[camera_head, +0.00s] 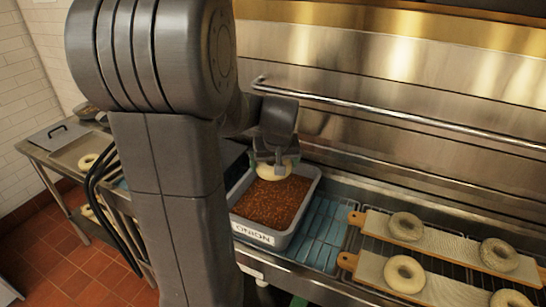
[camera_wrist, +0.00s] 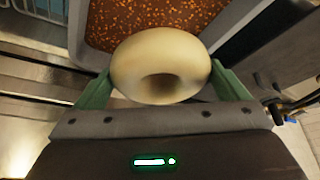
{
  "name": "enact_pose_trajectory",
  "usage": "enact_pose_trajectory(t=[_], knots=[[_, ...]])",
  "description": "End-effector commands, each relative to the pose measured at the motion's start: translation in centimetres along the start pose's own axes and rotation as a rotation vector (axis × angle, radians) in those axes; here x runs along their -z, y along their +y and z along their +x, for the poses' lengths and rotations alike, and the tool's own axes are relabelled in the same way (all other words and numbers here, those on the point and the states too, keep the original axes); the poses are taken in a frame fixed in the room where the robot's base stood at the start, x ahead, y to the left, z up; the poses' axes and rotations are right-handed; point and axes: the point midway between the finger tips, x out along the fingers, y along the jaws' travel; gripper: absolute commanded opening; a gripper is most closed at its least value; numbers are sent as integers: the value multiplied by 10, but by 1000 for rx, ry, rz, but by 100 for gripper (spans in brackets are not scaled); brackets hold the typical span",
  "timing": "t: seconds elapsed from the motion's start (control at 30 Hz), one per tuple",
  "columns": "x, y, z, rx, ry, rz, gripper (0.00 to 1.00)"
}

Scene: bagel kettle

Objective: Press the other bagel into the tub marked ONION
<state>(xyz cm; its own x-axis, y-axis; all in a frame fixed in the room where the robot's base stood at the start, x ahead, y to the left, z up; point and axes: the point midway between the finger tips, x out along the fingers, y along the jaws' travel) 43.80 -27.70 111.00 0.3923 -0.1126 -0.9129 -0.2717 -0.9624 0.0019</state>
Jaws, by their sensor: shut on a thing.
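My gripper (camera_head: 270,163) is shut on a pale, plain bagel (camera_head: 283,172) at the back of the tub marked ONION (camera_head: 253,232). In the wrist view the bagel (camera_wrist: 161,66) sits between the two green fingers, its hole showing. The tub is a grey rectangular container with a white label on its front and reddish-brown flakes (camera_head: 272,203) filling it. The flakes also show beyond the bagel in the wrist view (camera_wrist: 185,18). I cannot tell whether the bagel touches them.
Boards with wooden handles (camera_head: 375,268) lie on a rack at the right, holding several bagels, some speckled. A blue wire rack (camera_head: 322,232) lies right of the tub. A metal rail (camera_head: 400,121) runs along the back. A side table at the left holds a tray (camera_head: 72,154) with a bagel.

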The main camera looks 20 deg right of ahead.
Motion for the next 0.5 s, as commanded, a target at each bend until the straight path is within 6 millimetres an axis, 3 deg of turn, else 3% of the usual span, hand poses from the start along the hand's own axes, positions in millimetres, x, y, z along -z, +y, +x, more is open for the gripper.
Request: enact_pose_trajectory(t=[0.5], knots=[[-24, 0, 52, 0, -1, 0, 69]])
